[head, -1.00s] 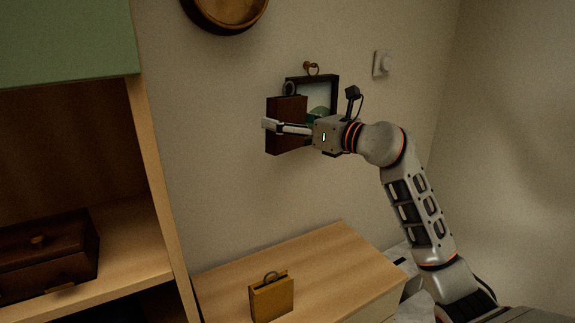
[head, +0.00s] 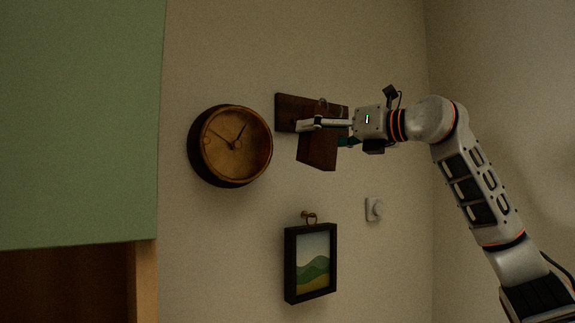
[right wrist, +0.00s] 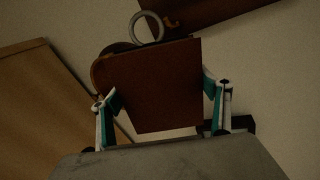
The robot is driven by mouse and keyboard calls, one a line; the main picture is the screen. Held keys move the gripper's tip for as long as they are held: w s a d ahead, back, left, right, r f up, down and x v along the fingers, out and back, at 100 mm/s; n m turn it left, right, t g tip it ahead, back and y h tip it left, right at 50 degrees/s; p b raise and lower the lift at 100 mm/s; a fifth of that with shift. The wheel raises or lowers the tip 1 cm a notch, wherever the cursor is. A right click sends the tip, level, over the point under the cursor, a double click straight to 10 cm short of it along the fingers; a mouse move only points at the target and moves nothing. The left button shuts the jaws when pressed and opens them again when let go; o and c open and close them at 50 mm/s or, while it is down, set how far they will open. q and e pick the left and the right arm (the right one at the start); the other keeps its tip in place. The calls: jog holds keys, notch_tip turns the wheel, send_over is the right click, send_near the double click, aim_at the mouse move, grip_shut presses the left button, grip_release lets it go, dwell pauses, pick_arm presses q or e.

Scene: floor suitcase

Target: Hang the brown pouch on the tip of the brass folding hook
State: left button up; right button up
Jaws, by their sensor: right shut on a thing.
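The brown pouch (head: 317,152) is held in my right gripper (head: 303,125) in front of the wall. In the right wrist view the pouch (right wrist: 158,85) sits between the two fingers, with its grey ring (right wrist: 148,27) on top. A dark wooden board (head: 290,108) is on the wall just behind the pouch; it also shows at the top of the right wrist view (right wrist: 215,10). The brass folding hook (right wrist: 172,21) shows as a small piece at the board's edge, right of the ring. The ring appears beside the hook, not around it. My left gripper is not in view.
A round wooden clock (head: 237,143) is on the wall left of the board. A framed picture (head: 312,262) hangs below from a small brass knob (head: 309,216). A wall dial (head: 374,209) is right of it. A green cabinet (head: 80,120) fills the left side.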

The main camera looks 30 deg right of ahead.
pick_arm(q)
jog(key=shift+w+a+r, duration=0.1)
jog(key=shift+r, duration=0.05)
pick_arm(e)
jog(key=shift+s+d+r, duration=0.2)
jog(key=shift+d+r, duration=0.15)
jog(key=shift+r, duration=0.15)
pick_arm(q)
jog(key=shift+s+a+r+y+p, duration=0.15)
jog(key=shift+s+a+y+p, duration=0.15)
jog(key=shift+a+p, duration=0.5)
pick_arm(e)
jog(key=w+f, duration=0.2)
jog(key=w, duration=0.7)
jog(key=shift+w+a+f, duration=0.15)
jog(key=shift+w+a, duration=0.25)
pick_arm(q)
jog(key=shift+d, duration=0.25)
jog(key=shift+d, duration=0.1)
pick_arm(e)
jog(key=o, duration=1.3)
jog(key=shift+f, duration=0.1)
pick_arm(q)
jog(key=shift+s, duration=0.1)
